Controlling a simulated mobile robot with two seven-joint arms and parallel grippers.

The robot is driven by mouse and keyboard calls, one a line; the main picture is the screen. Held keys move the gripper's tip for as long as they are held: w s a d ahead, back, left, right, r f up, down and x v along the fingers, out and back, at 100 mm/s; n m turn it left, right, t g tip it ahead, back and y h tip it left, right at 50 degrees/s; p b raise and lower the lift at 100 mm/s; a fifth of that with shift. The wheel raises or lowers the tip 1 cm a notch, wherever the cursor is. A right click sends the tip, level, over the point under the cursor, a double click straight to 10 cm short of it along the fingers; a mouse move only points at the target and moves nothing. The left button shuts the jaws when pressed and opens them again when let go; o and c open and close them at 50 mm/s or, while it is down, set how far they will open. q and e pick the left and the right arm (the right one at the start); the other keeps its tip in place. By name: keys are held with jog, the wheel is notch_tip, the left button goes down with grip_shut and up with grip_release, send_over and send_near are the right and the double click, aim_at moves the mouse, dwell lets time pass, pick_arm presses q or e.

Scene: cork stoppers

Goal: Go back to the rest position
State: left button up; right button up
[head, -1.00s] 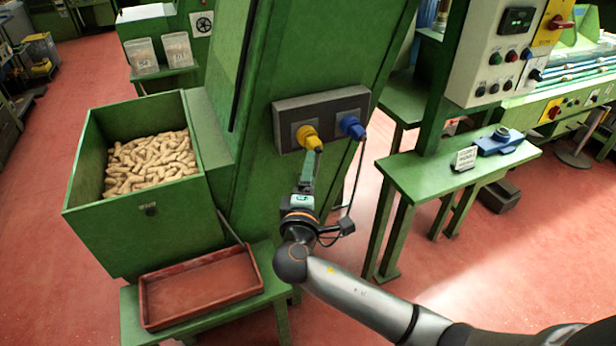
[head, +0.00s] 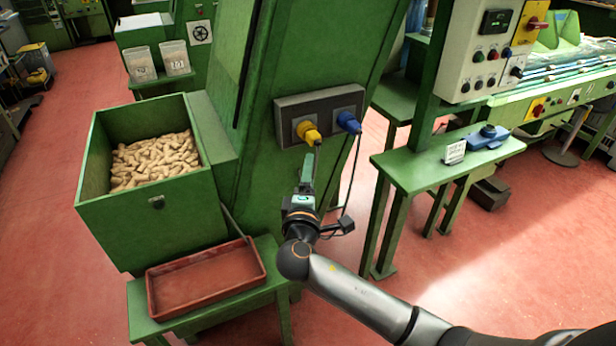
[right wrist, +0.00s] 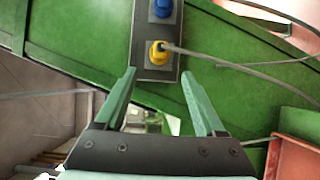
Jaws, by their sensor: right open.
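My right gripper (head: 308,158) is in front of the green machine, just below the yellow plug (head: 309,133). In the right wrist view its two green fingers (right wrist: 160,95) are spread apart with nothing between them. The yellow plug sits in a grey socket panel (head: 291,110) and also shows in the right wrist view (right wrist: 157,54), apart from the fingers. A blue plug (head: 348,122) sits beside it in the same panel. My left gripper is not in either view.
A green bin of cork stoppers (head: 155,160) stands at left. Below it a red tray (head: 150,296) lies on a green bench. A green table (head: 410,175) with a small sign (head: 455,153) and a blue device (head: 487,137) stands at right. Red floor is clear between.

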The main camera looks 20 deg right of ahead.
dwell(0.4)
jog(key=s+a+f+m+g+y, duration=0.1)
jog(key=s+a+f+g+y, duration=0.1)
jog(key=s+f, duration=0.35)
jog(key=s+a+f+g+y, duration=0.1)
jog(key=s+f+y, duration=0.15)
jog(key=f, duration=0.55)
jog(key=s+a+f+m+g+y, duration=0.1)
jog(key=s+a+f+g+y, duration=0.15)
jog(key=f, duration=0.45)
jog(key=s+f+m+y, duration=0.2)
jog(key=s+f+m, duration=0.1)
jog(key=s, duration=0.6)
jog(key=s+a+f+m+g+y, duration=0.1)
jog(key=s+f+m, duration=0.3)
jog(key=s, duration=0.4)
jog(key=shift+s+a+m+y+p, duration=0.2)
jog(key=shift+s+m+y+p, duration=0.15)
jog(key=shift+m+y+p, duration=0.2)
jog(key=shift+f, duration=0.1)
jog(key=shift+c, duration=0.4)
